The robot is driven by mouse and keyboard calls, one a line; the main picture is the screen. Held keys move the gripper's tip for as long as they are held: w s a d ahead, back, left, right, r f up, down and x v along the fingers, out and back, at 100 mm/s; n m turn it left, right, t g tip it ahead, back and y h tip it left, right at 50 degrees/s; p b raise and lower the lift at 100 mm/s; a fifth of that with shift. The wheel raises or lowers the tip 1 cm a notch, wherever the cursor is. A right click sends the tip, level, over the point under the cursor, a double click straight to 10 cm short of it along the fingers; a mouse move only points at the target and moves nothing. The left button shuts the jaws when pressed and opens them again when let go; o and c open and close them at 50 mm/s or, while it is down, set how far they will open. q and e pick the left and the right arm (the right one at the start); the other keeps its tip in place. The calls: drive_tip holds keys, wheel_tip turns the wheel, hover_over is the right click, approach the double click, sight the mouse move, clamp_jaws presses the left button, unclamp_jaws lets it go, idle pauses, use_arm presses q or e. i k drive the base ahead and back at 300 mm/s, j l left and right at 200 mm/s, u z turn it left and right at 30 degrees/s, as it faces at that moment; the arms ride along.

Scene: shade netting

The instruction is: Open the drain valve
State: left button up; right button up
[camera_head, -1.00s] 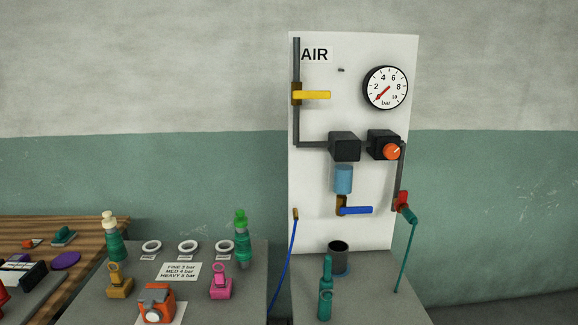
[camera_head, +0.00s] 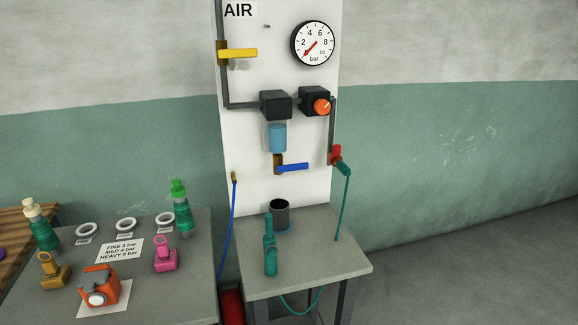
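The drain valve appears to be the blue lever (camera_head: 292,167) on a brass body (camera_head: 278,164), below the blue filter bowl (camera_head: 277,138) on the white AIR panel (camera_head: 250,185). Its lever lies nearly horizontal, pointing right. A dark cup (camera_head: 279,214) stands on the grey table below it. Higher up, a yellow lever (camera_head: 240,54) sits across the grey pipe, also horizontal. The pressure gauge (camera_head: 313,43) has its red needle at the low end of the scale. Neither of my grippers is in view.
An orange knob (camera_head: 321,106) and a red coupling (camera_head: 336,153) with a green hose (camera_head: 345,205) are at the panel's right. The left table (camera_head: 190,285) holds spools, rings and small tools. Floor at right is clear.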

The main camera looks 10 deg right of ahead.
sight(294, 167)
drive_tip(key=l+z, duration=0.45)
drive_tip(key=l, duration=0.85)
